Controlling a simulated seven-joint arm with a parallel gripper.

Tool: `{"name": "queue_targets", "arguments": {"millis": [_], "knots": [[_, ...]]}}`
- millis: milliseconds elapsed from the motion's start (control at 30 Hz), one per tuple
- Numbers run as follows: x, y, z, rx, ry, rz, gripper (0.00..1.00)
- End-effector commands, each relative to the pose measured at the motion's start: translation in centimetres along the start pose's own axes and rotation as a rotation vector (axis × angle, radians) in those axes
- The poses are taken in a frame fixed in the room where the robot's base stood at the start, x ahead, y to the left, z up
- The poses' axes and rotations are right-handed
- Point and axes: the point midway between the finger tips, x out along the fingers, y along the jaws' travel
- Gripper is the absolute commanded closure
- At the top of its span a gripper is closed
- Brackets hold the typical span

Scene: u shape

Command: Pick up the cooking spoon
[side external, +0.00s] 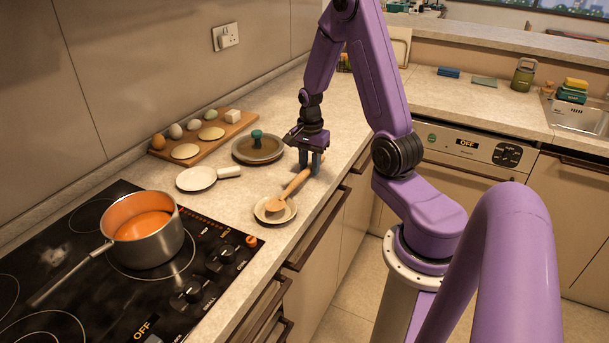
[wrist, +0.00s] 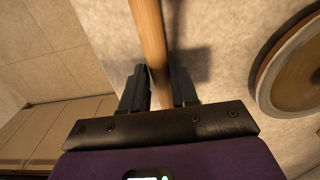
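The wooden cooking spoon (side external: 293,187) lies with its bowl end on a small round dish (side external: 263,212) near the counter's front edge. Its handle slants up to the right, to my gripper (side external: 310,163). In the wrist view the handle (wrist: 151,40) runs down between the two dark fingers of my gripper (wrist: 160,88). The fingers sit close on both sides of the handle, with no clear gap, and look shut on it. The handle's far end is hidden behind the fingers and the gripper body.
A lidded pan (side external: 258,151) stands just left of my gripper, and a white dish with a handle (side external: 196,179) is farther left. A board (side external: 215,138) with several eggs lies behind. A pot (side external: 143,230) of orange soup stands on the stove. The counter drops off at its front edge.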

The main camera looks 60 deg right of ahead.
Motion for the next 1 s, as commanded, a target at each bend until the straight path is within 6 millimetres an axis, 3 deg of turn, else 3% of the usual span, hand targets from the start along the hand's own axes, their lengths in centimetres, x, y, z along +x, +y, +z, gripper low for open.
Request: {"name": "queue_targets", "arguments": {"millis": [33,67,100,467,1000], "knots": [[0.0,0.0,0.0,0.000,0.000,0.000,0.88],[0.0,0.0,0.0,0.000,0.000,0.000,0.98],[0.0,0.0,0.0,0.000,0.000,0.000,1.00],[-0.5,-0.1,-0.1,0.000,0.002,-0.003,1.00],[-8.5,-0.1,-0.1,0.000,0.003,-0.005,1.00]]}}
